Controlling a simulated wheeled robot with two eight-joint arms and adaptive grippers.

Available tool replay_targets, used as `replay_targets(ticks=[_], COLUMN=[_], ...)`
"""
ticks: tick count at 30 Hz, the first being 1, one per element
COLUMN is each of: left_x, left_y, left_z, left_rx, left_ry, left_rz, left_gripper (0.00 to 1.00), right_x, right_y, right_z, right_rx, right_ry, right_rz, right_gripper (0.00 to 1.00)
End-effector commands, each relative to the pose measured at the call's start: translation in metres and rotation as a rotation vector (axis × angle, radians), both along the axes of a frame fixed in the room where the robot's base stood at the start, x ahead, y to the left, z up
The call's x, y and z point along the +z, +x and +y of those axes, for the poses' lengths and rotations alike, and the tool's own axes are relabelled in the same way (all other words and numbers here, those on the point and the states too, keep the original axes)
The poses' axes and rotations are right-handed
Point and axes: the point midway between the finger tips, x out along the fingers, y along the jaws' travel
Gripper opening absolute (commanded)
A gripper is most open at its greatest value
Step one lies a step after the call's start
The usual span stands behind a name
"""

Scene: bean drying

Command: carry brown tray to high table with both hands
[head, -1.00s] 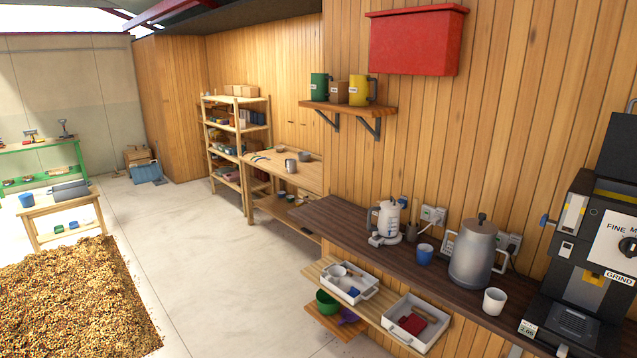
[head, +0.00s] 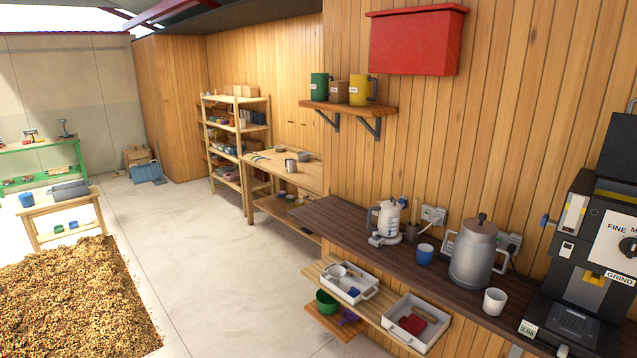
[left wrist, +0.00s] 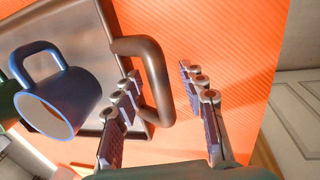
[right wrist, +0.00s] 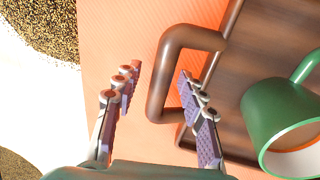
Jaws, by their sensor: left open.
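The brown tray shows only in the wrist views: its rim (left wrist: 112,40) in the left wrist view and its bare floor (right wrist: 263,50) in the right wrist view. A blue mug (left wrist: 62,90) and a green mug (right wrist: 290,125) stand on it. My left gripper (left wrist: 158,78) is open, with one tray handle (left wrist: 160,75) between its fingers. My right gripper (right wrist: 160,75) is open, with the other handle (right wrist: 157,80) between its fingers. Neither is closed on its handle. The head view shows neither gripper nor the tray.
An orange ribbed surface (left wrist: 225,50) lies under the tray; it also shows in the right wrist view (right wrist: 120,35). In the head view, a dark counter (head: 345,215) holds a grinder and kettles. A bean pile (head: 75,300) lies at left, with clear floor (head: 205,260) between.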

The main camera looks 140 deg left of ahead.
Motion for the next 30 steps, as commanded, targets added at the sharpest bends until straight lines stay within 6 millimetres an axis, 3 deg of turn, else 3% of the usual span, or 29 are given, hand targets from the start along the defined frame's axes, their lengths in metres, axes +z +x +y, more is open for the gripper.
replay_targets(ticks=[8,30], left_x=[0.005,0.042], left_y=[0.000,0.000], left_z=[0.001,0.008], left_rx=[0.000,0.000], left_ry=[0.000,0.000], left_rz=[0.000,0.000], left_gripper=[0.41,0.41], right_x=[0.003,0.024], right_y=[0.000,0.000], right_z=[0.000,0.000], right_rx=[0.000,0.000], right_ry=[0.000,0.000], right_rz=[0.000,0.000], right_gripper=[0.41,0.41])
